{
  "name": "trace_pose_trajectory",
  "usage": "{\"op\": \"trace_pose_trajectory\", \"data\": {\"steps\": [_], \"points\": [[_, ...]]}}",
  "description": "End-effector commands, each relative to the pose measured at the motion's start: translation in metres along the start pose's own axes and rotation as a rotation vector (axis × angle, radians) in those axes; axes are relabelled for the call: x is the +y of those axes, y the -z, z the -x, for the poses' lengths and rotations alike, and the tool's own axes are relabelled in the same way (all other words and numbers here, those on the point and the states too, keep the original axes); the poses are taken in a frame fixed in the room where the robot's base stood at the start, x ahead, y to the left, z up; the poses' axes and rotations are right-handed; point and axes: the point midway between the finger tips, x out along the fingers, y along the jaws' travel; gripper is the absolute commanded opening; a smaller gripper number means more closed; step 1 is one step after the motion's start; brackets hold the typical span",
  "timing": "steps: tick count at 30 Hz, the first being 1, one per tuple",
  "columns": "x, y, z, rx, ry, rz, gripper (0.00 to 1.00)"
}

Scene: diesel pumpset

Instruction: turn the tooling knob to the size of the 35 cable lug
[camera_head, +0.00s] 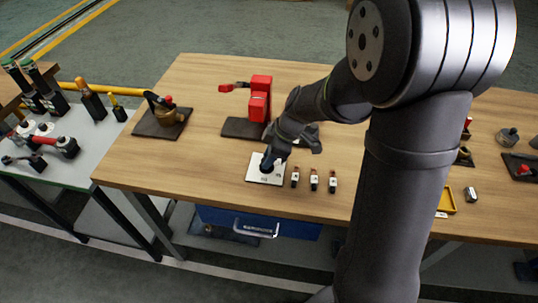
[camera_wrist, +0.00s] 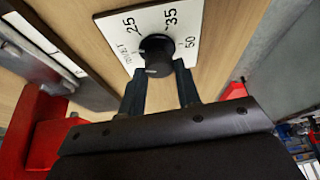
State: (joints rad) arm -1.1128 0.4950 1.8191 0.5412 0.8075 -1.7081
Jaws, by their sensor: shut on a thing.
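The tooling knob (camera_wrist: 157,54) is a black round knob on a white plate (camera_wrist: 108,22) marked 25, 35 and 50, plus a further label I cannot read clearly. My gripper (camera_wrist: 160,68) is shut on the knob in the wrist view, one dark finger on each side. I cannot make out which mark the knob points at. In the head view the plate (camera_head: 254,172) lies near the table's front edge, with my gripper (camera_head: 269,163) over it, hiding most of the knob. Three small cable lugs (camera_head: 314,180) stand in a row right of the plate; their sizes are too small to read.
A red tool on a dark base (camera_head: 260,98) stands behind my gripper. A yellow tray (camera_head: 446,201) lies at the right. The wooden table (camera_head: 210,155) is bare left of the plate.

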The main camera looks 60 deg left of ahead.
Motion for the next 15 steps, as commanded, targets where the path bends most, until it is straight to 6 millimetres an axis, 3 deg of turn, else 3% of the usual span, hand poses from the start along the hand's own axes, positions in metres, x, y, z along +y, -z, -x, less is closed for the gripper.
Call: {"op": "trace_pose_trajectory", "data": {"steps": [15], "points": [[-0.0039, 0.0011, 0.0001, 0.000, -0.189, -0.450, 0.07]]}}
